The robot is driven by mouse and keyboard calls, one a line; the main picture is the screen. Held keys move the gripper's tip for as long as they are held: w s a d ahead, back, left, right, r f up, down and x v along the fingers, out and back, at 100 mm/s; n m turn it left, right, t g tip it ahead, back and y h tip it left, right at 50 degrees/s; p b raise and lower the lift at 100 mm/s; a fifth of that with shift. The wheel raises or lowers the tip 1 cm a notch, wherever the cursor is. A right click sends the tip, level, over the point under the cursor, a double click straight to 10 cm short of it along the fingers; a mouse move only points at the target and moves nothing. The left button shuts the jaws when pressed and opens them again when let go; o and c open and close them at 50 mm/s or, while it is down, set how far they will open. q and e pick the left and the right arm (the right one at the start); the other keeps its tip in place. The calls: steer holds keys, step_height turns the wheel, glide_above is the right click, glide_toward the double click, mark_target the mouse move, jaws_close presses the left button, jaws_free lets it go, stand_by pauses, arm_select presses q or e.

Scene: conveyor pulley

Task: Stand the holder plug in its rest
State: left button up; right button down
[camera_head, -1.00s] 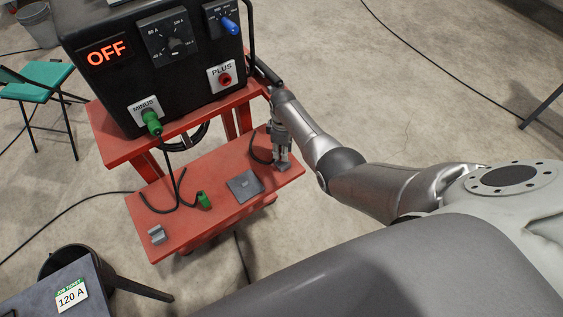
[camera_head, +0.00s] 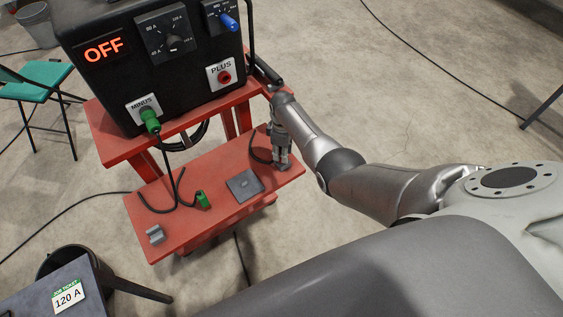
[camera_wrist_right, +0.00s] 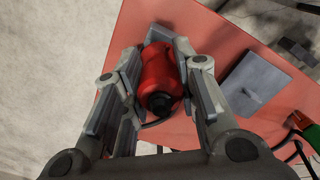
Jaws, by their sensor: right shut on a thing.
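My right gripper (camera_head: 282,165) is low over the right end of the red lower shelf. In the right wrist view my right gripper (camera_wrist_right: 160,75) has its fingers on both sides of a red plug (camera_wrist_right: 160,78), which I take as the holder plug, and is shut on it. The plug's dark cable end faces the camera. In the head view the fingers hide the plug. A grey block, which looks like a rest, (camera_head: 155,235) sits at the shelf's left front corner. Whether the held plug touches a rest is hidden. My left gripper is not in view.
A flat grey plate (camera_head: 244,185) and a green plug (camera_head: 202,200) lie on the shelf (camera_head: 180,225). The black welder (camera_head: 150,60), reading OFF, stands above. A green plug (camera_head: 150,120) sits in MINUS; the red PLUS socket (camera_head: 224,77) is empty. Cables cross the shelf.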

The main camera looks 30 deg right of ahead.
steer(key=shift+f+b, duration=0.45)
steer(key=shift+f, duration=0.1)
steer(key=c, duration=1.1)
jaws_free()
steer(key=shift+r, duration=0.1)
step_height(320, 180, up, 9)
steer(key=p, duration=0.9)
